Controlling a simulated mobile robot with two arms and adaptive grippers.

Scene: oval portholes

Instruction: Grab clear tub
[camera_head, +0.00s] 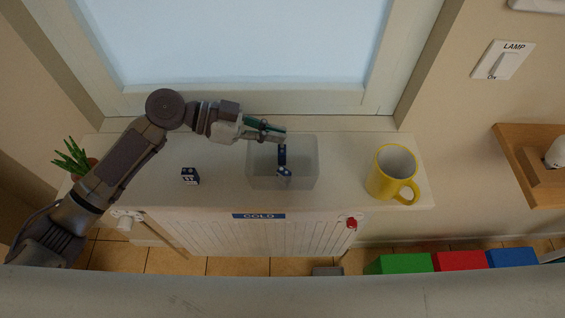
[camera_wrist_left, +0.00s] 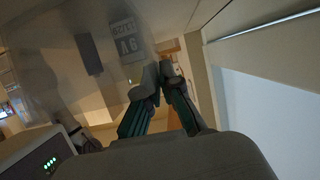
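The clear tub (camera_head: 308,165) is a see-through open box on the white shelf above the radiator, below the window. Small dark blue blocks with white marks (camera_head: 283,172) lie inside it. My left gripper (camera_head: 284,134) reaches in from the left to the tub's back rim. In the left wrist view the two fingertips (camera_wrist_left: 160,70) are almost together at the edge of the hazy tub wall (camera_wrist_left: 60,25), and the thin wall appears to be between them. The exact contact is dim. My right gripper is not in view.
A yellow mug (camera_head: 385,178) stands right of the tub. A small dark blue block (camera_head: 190,176) lies to the left, and a potted plant (camera_head: 75,158) is at the far left end. The window (camera_head: 240,45) is behind. The shelf (camera_head: 225,170) is clear just left of the tub.

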